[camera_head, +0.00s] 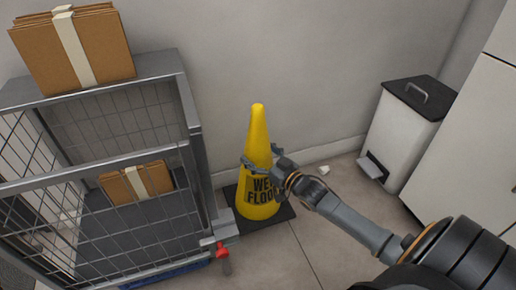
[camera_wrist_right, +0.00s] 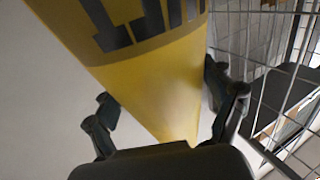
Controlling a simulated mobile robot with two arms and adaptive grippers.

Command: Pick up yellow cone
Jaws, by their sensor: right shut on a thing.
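The yellow cone (camera_head: 259,135) stands upright on its dark square base on the floor, with black "WET FLOOR" lettering. My right gripper (camera_head: 262,164) is shut around its upper half, just above the lettering. In the right wrist view the yellow cone (camera_wrist_right: 165,85) fills the space between the two fingers of the right gripper (camera_wrist_right: 165,108). Part of the lettering is hidden behind the gripper in the head view. My left gripper is not in view.
A grey wire cage trolley (camera_head: 165,66) stands close at the left, with cardboard stacks (camera_head: 75,48) on top and inside. A white pedal bin (camera_head: 398,135) and a white cabinet (camera_head: 470,150) stand at the right. The wall is close behind the cone.

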